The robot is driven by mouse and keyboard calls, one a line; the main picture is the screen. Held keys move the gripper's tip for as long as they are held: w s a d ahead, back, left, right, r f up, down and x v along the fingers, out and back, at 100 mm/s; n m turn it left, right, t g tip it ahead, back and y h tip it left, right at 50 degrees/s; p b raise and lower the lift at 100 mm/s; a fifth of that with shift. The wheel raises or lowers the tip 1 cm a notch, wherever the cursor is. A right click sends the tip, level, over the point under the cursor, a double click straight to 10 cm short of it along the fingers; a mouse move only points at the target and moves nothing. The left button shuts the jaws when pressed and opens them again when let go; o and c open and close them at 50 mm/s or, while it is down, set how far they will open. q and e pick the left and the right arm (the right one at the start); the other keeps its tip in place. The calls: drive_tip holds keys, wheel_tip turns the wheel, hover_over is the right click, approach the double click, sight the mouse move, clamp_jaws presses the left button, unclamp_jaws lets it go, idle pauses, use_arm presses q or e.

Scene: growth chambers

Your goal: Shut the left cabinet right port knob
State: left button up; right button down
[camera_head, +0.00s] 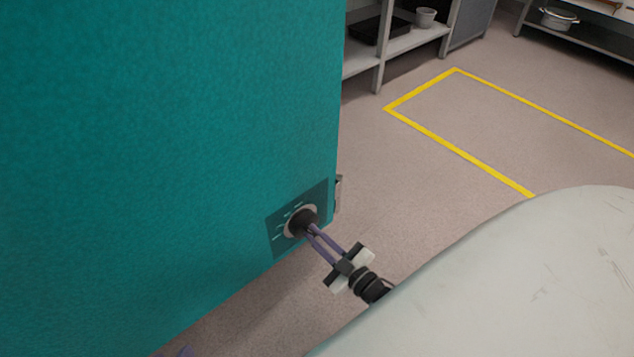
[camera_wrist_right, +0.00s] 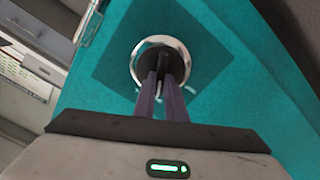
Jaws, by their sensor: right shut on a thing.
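The port knob is a dark round knob (camera_head: 301,221) in a pale ring on a darker teal plate (camera_head: 277,247), low on the side of the teal cabinet (camera_head: 170,130). My right gripper (camera_head: 308,230) reaches it from the lower right, its two purple fingers shut on the knob. In the right wrist view, the knob (camera_wrist_right: 163,60) sits inside a shiny metal ring (camera_wrist_right: 139,72), with the fingertips (camera_wrist_right: 162,82) on it and covering its lower part. Small pale marks show on the plate around the ring.
A latch-like metal part (camera_head: 338,192) sits at the cabinet's right edge. Grey shelves (camera_head: 412,40) with a black tray (camera_head: 378,30) and a pot (camera_head: 425,17) stand at the back. Yellow tape (camera_head: 450,137) marks clear floor at the right.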

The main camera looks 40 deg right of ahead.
use_arm(q)
drive_tip(key=shift+w+d+r+t+h+b, duration=0.1)
drive_tip(key=shift+d+r+t+h+b, duration=0.3)
drive_tip(key=shift+r+b, duration=0.4)
use_arm(e)
drive_tip(key=n, duration=1.2)
drive_tip(key=shift+a+f, duration=0.15)
drive_tip(key=shift+f, duration=0.25)
use_arm(q)
drive_tip(key=shift+d, duration=0.1)
drive_tip(key=shift+f, duration=0.2)
use_arm(e)
drive_tip(key=c, duration=1.8)
unclamp_jaws()
